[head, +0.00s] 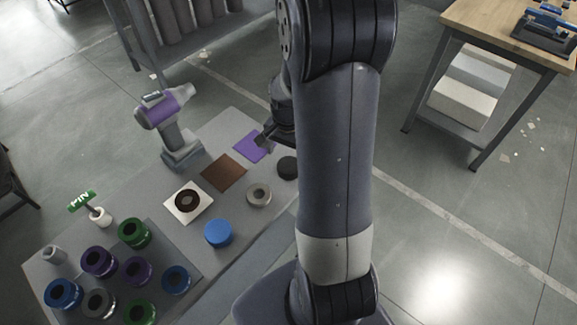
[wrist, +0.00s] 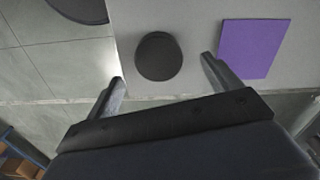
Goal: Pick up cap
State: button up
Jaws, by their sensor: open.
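The likely cap is a black round disc (wrist: 158,56) lying flat on the grey table in the wrist view. It also shows in the head view (head: 287,167), just right of a grey ring. My gripper (wrist: 162,72) is open, its two fingers apart on either side of the disc's near edge in the picture. I cannot tell the height of the fingers above the table. In the head view my gripper (head: 265,142) is partly hidden by my arm, over the purple square. A blue round cap-like piece (head: 217,233) also stands on the table.
A purple square (wrist: 251,48) lies right of the disc. The grey table (head: 150,195) also holds a brown square (head: 223,172), a grey ring (head: 258,195), a white plate with a dark ring (head: 188,203), a purple drill (head: 167,125) and several coloured cylinders. A wooden table (head: 480,22) stands right.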

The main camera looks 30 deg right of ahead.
aim_at(289, 165)
jog(key=shift+d+f, duration=0.1)
jog(key=shift+f, duration=1.9)
jog(key=c, duration=1.1)
notch_tip(289, 165, up, 12)
jog(key=shift+f+p, duration=0.1)
jog(key=shift+p, duration=0.6)
